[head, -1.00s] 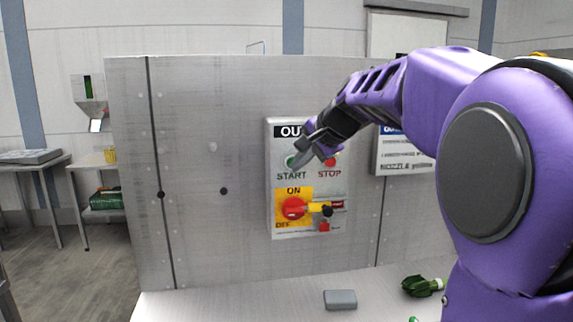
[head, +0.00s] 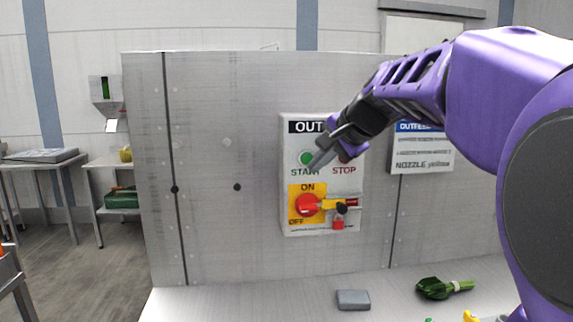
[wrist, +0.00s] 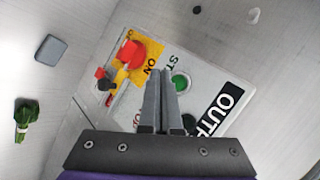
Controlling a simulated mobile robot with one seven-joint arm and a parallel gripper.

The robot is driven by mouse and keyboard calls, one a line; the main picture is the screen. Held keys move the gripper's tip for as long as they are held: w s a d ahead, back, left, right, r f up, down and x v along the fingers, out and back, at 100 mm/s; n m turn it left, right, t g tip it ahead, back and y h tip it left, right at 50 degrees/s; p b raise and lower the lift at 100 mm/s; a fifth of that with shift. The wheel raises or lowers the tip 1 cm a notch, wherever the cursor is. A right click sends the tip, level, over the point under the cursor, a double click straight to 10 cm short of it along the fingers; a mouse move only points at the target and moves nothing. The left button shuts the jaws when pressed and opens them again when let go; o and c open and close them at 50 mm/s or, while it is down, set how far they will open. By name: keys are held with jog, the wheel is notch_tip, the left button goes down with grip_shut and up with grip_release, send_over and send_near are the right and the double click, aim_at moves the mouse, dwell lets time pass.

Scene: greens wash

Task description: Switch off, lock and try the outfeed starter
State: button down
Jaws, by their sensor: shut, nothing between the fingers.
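The outfeed starter box (head: 322,231) is on the grey panel, its header partly hidden by my arm. Its green START button (head: 306,158) shows fully; the STOP button is hidden behind my gripper. Below, a red rotary switch (head: 307,205) sits on a yellow plate marked ON above and OFF at lower left. A yellow piece with a black part (head: 342,208) extends right of it. A red padlock (head: 338,223) hangs below that; I cannot tell whether it is locked. My gripper (head: 318,165) is shut and empty, its tips beside the green button, also in the wrist view (wrist: 162,82); contact is unclear.
A grey block (head: 353,299) and a bunch of greens (head: 440,288) lie on the pale counter (head: 250,302) below the panel. A sign (head: 423,150) hangs right of the box. The panel left of the box is mostly bare.

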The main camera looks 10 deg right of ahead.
jog(key=s, duration=0.2)
jog(key=shift+s+b, duration=0.35)
jog(key=shift+b, duration=0.05)
jog(key=shift+r, duration=0.15)
